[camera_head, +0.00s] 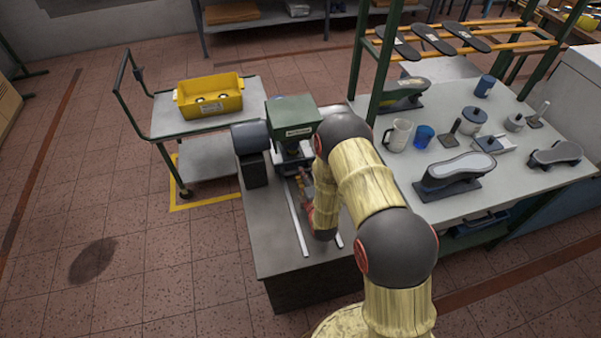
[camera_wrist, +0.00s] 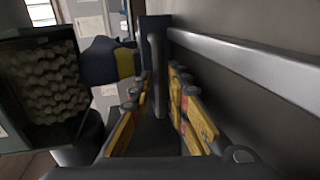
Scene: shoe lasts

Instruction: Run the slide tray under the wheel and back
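The green machine (camera_head: 291,116) stands at the back of the grey bench, with two pale slide rails (camera_head: 297,222) running forward from it. In the wrist view a lumpy beige wheel (camera_wrist: 47,85) shows inside a dark housing at the left. The slide tray is mostly hidden by my arm in the head view; a dark part that may be its end (camera_wrist: 153,27) shows in the wrist view. An upright grey handle (camera_wrist: 157,75) stands between the yellow-padded fingers of my gripper (camera_wrist: 158,85). The fingers flank it closely; I cannot tell whether they touch it.
A pale rail (camera_wrist: 240,65) runs close along the right of the wrist view. A yellow bin (camera_head: 210,97) sits on a cart to the left. The right table (camera_head: 450,140) holds mugs, shoe lasts and tools. The bench's front left is clear.

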